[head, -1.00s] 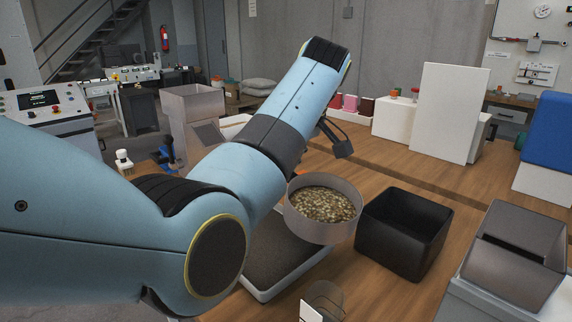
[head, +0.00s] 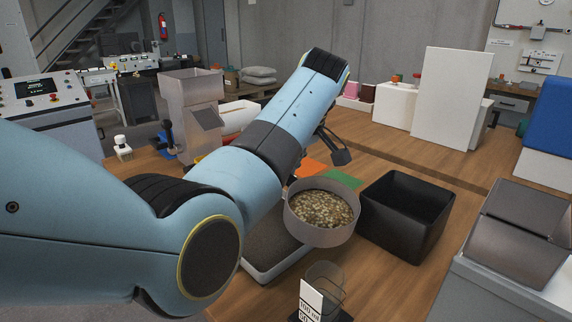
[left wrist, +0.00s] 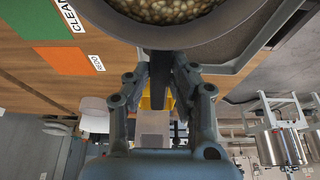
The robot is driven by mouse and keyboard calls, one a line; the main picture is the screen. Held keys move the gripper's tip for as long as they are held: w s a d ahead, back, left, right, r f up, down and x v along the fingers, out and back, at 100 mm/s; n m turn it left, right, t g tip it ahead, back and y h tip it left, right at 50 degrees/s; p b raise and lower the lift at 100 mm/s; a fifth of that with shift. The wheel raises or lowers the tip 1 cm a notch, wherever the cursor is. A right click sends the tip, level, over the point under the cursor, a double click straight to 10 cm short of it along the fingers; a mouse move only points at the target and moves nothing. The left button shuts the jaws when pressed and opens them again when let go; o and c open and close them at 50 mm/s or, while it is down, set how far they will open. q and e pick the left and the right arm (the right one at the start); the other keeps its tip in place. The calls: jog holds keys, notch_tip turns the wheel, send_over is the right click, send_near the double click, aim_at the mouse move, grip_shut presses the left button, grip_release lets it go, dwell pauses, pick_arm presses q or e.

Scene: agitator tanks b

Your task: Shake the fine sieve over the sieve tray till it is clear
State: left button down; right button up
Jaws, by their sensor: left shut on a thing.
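The fine sieve (head: 322,236) is a round grey pan in the middle of the head view, holding a broad layer of pale and brown grains (head: 322,208). It also shows at the top of the left wrist view (left wrist: 165,38). My left gripper (left wrist: 160,85) is shut on the sieve's dark handle; in the head view my arm hides the fingers. The sieve is held roughly level. A dark shallow tray with a pale rim (head: 267,277), apparently the sieve tray, lies below and to the left of it, partly hidden by my arm. My right gripper is not in view.
A black open bin (head: 405,235) stands close right of the sieve. A clear jug (head: 325,278) with a label card is in front. Orange (head: 312,168) and green (head: 342,178) mats lie behind. A grey hopper (head: 190,100) stands back left. Bare wooden surface shows at right.

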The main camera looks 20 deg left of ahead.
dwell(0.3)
pick_arm(q)
jog(key=shift+a, duration=0.35)
jog(key=s+a+p, duration=0.1)
jog(key=a+p, duration=0.4)
jog(key=a, duration=0.8)
jog(key=shift+a, duration=0.25)
jog(key=shift+d+p, duration=0.1)
jog(key=shift+p, duration=0.25)
jog(key=s+d+p, duration=0.2)
jog(key=d+p, duration=0.3)
jog(key=d, duration=0.1)
jog(key=shift+s+d, duration=0.2)
jog(key=shift+s, duration=0.15)
jog(key=shift+a, duration=0.1)
